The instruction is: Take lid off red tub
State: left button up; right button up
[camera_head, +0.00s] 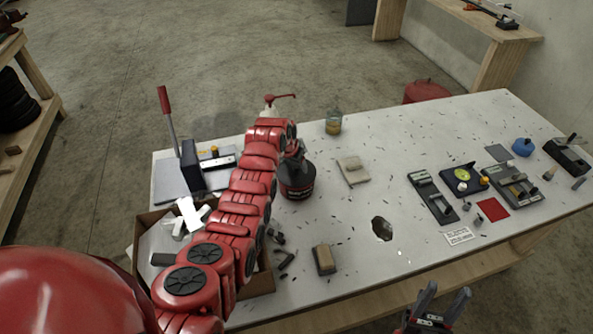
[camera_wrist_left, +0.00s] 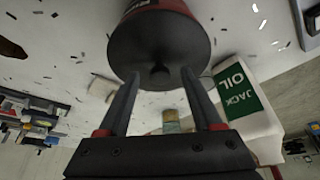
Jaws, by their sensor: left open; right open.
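The red tub (camera_head: 297,186) stands on the white table, partly hidden behind my left arm; it looks dark with a red band. In the left wrist view, its red side (camera_wrist_left: 150,4) shows at the top edge, with the dark round lid (camera_wrist_left: 160,40) and a small knob (camera_wrist_left: 160,74) facing the camera. The lid is on the tub. My left gripper (camera_head: 297,150) is at the top of the tub, its fingers open on either side of the knob, with gaps visible. My right gripper (camera_head: 445,292) is open and empty off the table's front edge.
A white oil bottle (camera_wrist_left: 248,97) with a red pump stands close to the tub. A glass jar (camera_head: 333,123) and a beige block (camera_head: 352,170) are to the right. A cardboard box (camera_head: 262,281) and a lever tool (camera_head: 190,160) are left. The table's middle is mostly clear.

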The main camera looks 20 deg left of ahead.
pick_arm(q)
grip_shut()
dwell(0.4)
